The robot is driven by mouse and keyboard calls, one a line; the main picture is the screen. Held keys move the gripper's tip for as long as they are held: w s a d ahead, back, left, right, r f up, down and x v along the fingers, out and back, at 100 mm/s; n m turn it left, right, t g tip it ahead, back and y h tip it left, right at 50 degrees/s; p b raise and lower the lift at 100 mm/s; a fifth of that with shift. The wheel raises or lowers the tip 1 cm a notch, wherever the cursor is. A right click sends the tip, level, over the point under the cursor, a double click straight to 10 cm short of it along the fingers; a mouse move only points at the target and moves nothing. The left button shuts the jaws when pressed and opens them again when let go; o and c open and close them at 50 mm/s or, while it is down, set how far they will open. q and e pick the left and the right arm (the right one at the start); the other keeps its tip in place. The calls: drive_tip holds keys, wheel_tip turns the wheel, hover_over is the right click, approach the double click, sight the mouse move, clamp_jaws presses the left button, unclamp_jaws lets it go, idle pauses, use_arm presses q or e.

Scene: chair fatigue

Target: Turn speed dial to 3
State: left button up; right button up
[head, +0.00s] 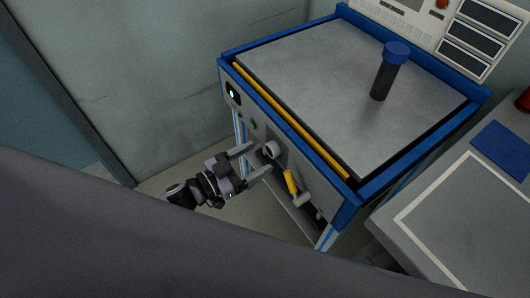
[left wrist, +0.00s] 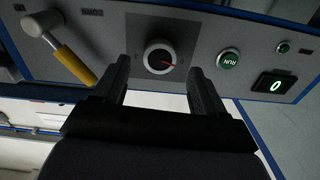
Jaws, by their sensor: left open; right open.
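The speed dial (head: 271,149) is a round, pale-rimmed knob on the grey front panel of the blue-framed machine. In the left wrist view the dial (left wrist: 159,57) has a dark face and a red pointer turned toward the right. My right gripper is not in view.
A yellow-handled lever (left wrist: 75,65) sits beside the dial. On the other side are a green RUN button (left wrist: 229,59) and a display (left wrist: 275,86) reading 0. A dark post with a blue cap (head: 390,70) stands on the machine's top. A grey side table (head: 415,212) is at right.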

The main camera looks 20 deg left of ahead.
sight(269, 151)
use_arm(q)
drive_tip(key=shift+x, duration=1.7)
drive_tip(key=c, duration=1.1)
drive_tip(key=shift+o, duration=0.2)
